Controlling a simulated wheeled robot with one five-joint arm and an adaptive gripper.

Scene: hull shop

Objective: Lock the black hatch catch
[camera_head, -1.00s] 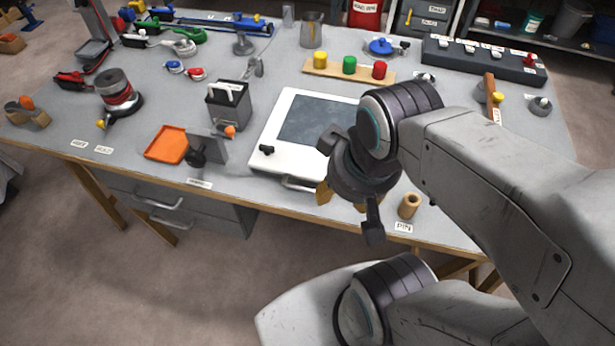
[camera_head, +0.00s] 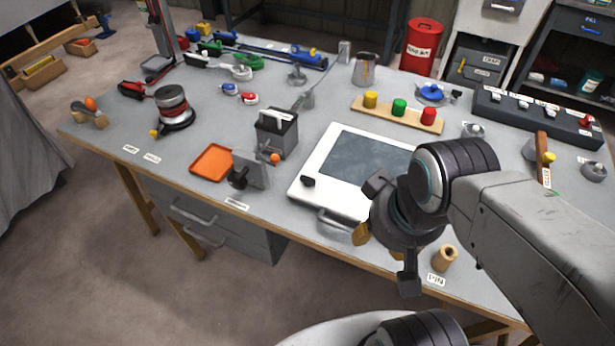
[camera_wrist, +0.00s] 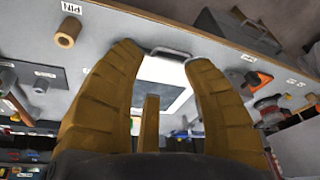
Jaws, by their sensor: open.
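The black hatch catch (camera_head: 308,181) is a small dark knob on the front left corner of the white hatch frame (camera_head: 313,163). The hatch has a dark grey panel (camera_head: 366,157) and a grey bar handle (camera_head: 340,222) on its front edge. My gripper (camera_head: 379,244) is open and empty, near the table's front edge, to the right of the handle and apart from the catch. In the wrist view, my open fingers (camera_wrist: 163,55) frame the hatch panel (camera_wrist: 160,97) and its handle (camera_wrist: 170,52). I cannot make out the catch there; the right finger may hide it.
A wooden ring (camera_head: 445,258) stands by the PIN label. Left of the hatch are a grey box (camera_head: 276,137), an upright grey plate (camera_head: 250,171) and an orange tray (camera_head: 211,161). A board with coloured knobs (camera_head: 385,114) lies behind. My arm covers the hatch's right side.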

